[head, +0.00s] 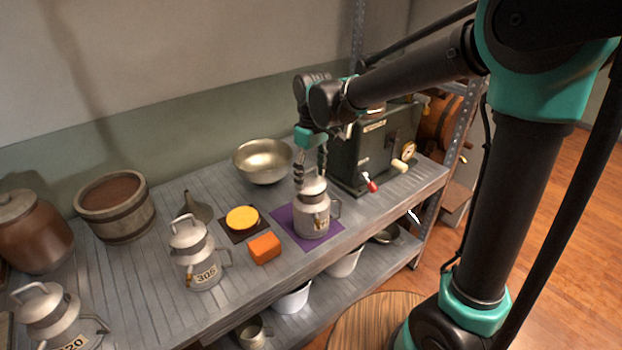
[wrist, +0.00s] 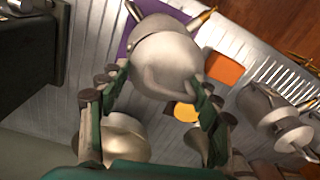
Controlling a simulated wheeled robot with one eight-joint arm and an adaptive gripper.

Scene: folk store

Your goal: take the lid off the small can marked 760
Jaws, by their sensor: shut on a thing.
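A small grey metal can (head: 311,218) with a side handle and a small brass fitting stands upright on a purple mat (head: 288,216). Its number is not readable. My gripper (head: 311,172) points down over the can, shut on its lid (head: 312,187). The wrist view shows my gripper (wrist: 163,82) with a finger on either side of the round lid (wrist: 163,58), whose loop handle faces the camera. The lid appears to sit on the can's neck; I cannot tell whether there is a gap.
A can marked 305 (head: 200,262) and another can (head: 62,318) stand left. An orange block (head: 265,248), a yellow disc (head: 242,217) on a dark mat, and a brass bowl (head: 262,162) are near. A dark machine (head: 365,155) stands close on the right.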

